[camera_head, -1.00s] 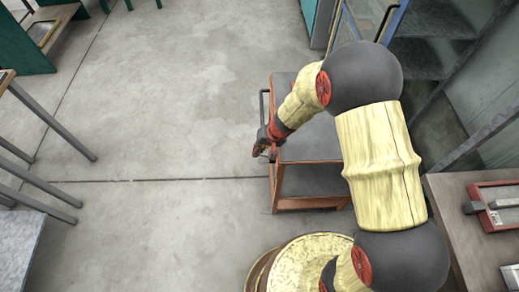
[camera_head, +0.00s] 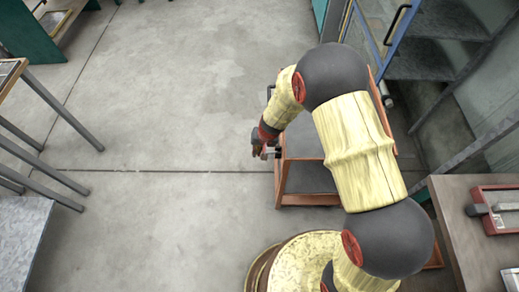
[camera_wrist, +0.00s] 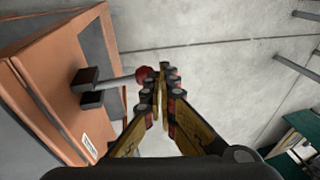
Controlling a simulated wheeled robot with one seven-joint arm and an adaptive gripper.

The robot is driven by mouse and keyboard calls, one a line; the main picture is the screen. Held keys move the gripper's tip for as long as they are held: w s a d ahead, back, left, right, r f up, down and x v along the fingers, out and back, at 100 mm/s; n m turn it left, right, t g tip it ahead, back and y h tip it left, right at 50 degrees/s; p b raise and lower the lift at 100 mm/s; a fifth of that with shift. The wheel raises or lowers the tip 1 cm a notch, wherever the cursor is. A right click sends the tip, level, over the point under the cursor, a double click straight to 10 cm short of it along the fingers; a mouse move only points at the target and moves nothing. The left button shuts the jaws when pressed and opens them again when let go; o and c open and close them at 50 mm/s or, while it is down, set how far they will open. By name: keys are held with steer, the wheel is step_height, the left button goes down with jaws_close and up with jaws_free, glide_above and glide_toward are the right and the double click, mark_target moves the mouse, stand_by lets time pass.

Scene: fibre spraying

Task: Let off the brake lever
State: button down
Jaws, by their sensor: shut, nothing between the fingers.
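The brake lever (camera_wrist: 120,81) is a grey rod with a red knob (camera_wrist: 142,75), standing out from a black bracket on the side of the orange-brown cart (camera_wrist: 45,75) in the wrist view. My gripper (camera_wrist: 163,76) is shut and empty, its fingertips just right of the red knob. I cannot tell whether they touch it. In the head view my gripper (camera_head: 259,147) is small and dark at the cart's left side. The cart's lower shelf (camera_head: 308,178) shows there, and my arm covers much of its right part.
A workbench with a red tray (camera_head: 500,208) stands at the right. A blue-framed cabinet (camera_head: 385,30) is behind the cart. Tables with metal legs (camera_head: 55,100) stand at the left. The concrete floor (camera_head: 170,120) between is clear.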

steer(key=shift+s+b+x, duration=0.2)
steer(key=shift+b+x, duration=0.9)
steer(key=shift+b, duration=0.1)
steer(key=shift+s+b+x, duration=0.2)
steer(key=shift+b+x, duration=0.85)
steer(key=shift+b, duration=0.15)
steer(key=shift+d+f, duration=0.15)
steer(key=s+a+r+p, duration=0.2)
steer(key=a+r+p, duration=0.4)
steer(key=r, duration=0.5)
steer(key=shift+a, duration=1.1)
